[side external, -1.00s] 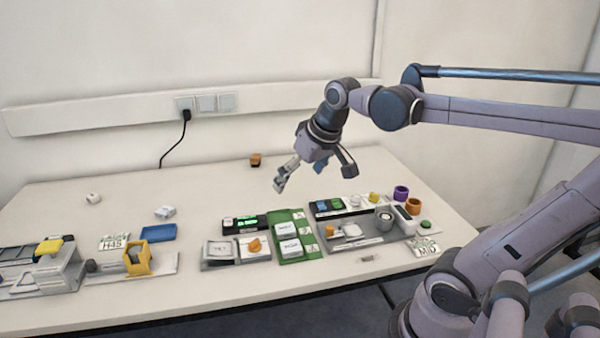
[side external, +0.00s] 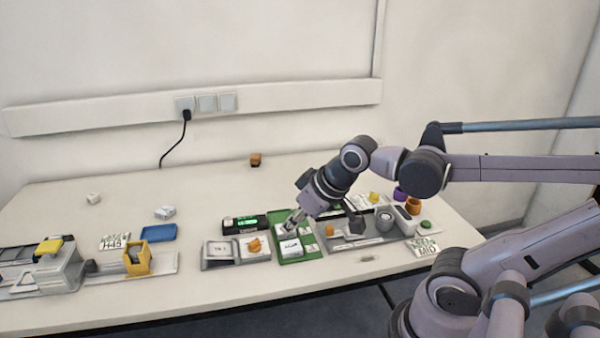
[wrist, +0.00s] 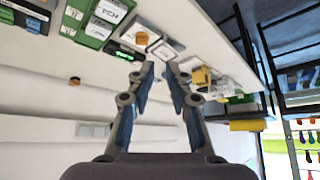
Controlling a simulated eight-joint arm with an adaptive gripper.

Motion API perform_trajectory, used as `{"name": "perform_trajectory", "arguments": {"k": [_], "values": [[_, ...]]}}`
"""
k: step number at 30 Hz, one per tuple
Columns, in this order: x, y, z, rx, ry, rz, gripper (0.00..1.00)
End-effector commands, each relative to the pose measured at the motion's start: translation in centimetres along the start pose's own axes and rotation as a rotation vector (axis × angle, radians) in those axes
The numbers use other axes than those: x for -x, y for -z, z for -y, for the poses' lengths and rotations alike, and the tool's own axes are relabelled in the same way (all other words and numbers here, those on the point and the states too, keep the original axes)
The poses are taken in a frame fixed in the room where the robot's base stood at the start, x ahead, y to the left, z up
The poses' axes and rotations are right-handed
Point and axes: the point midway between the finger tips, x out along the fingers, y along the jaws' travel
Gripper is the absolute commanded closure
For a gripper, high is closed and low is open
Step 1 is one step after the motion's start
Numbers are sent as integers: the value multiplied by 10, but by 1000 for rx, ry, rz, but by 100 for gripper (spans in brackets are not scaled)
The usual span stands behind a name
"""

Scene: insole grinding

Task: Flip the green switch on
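A green panel (side external: 277,218) with white rocker switches lies near the table's front edge in the side view. Its front white rocker (side external: 291,249) shows, while the rear one is mostly behind my gripper. My gripper (side external: 290,226) is over the rear part of the panel, pointing down and left; I cannot tell whether it touches. The green panel (wrist: 84,38) is at the upper left there. The rockers' on or off positions are too small to read.
Left of the panel are a black box with a lit green display (side external: 240,224) and an orange knob (side external: 254,245). A grey tray with a cup (side external: 384,219) stands right of it, partly behind my arm. The back of the table is mostly clear.

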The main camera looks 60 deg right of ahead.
Motion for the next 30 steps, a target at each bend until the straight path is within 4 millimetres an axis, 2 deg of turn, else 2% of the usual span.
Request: {"name": "perform_trajectory", "arguments": {"k": [6,16,24,30], "values": [[-2,34,-46,-112,-70,71,100],[-14,70,-131,-292,-159,183,100],[-28,79,-214,-447,-216,272,100],[-38,72,-277,-561,-249,333,100]]}}
